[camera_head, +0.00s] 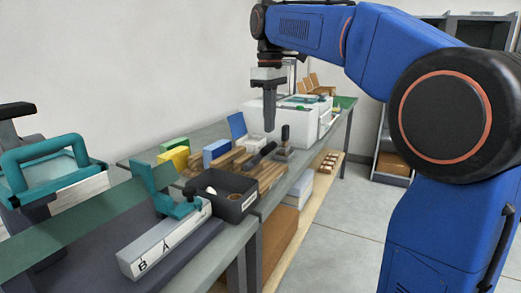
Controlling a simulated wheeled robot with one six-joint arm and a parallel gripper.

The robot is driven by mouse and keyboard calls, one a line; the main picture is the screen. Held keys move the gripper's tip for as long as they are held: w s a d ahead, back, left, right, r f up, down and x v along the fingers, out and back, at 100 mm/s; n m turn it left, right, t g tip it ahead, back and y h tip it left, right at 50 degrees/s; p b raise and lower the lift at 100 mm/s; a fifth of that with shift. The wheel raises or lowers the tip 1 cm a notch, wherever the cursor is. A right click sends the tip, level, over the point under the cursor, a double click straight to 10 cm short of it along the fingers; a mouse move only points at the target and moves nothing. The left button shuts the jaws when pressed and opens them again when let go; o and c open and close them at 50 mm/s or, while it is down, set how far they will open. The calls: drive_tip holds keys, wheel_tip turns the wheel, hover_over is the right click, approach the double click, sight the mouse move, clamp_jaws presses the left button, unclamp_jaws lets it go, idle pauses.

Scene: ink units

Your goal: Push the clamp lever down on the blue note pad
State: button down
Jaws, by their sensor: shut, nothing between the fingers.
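My gripper (269,128) points straight down and is shut and empty. It hangs above the far part of the bench, over the wooden slats (270,172). A blue block (215,151), possibly the note pad, stands at the left end of the slats. A taller blue panel (237,126) stands behind it. A dark lever-like handle (262,155) lies slanted across the slats, below my gripper. A small upright black handle (285,133) on a grey base stands just right of the gripper tip. Which one is the clamp lever I cannot tell; contact is not clear.
Yellow (175,158) and green (173,144) blocks stand left of the blue block. A white machine (300,120) stands beyond. Floor at right is clear.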

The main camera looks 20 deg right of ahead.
wheel_tip(320, 180, up, 8)
idle(0.5)
drive_tip(key=w+a+h, duration=0.1)
drive_tip(key=w+a, duration=0.1)
drive_tip(key=a, duration=0.3)
drive_tip(key=shift+w+a+r, duration=0.2)
drive_tip(key=shift+w+r, duration=0.15)
drive_tip(key=shift+w, duration=0.05)
drive_tip(key=d+f, duration=0.1)
drive_tip(key=f, duration=0.7)
drive_tip(key=s+d+f, duration=0.1)
drive_tip(key=f, duration=0.2)
drive_tip(key=shift+d+f, duration=0.35)
drive_tip(key=shift+f, duration=0.05)
drive_tip(key=shift+s+d+f, duration=0.25)
drive_tip(key=shift+d+f, duration=0.15)
drive_tip(key=shift+f, duration=0.05)
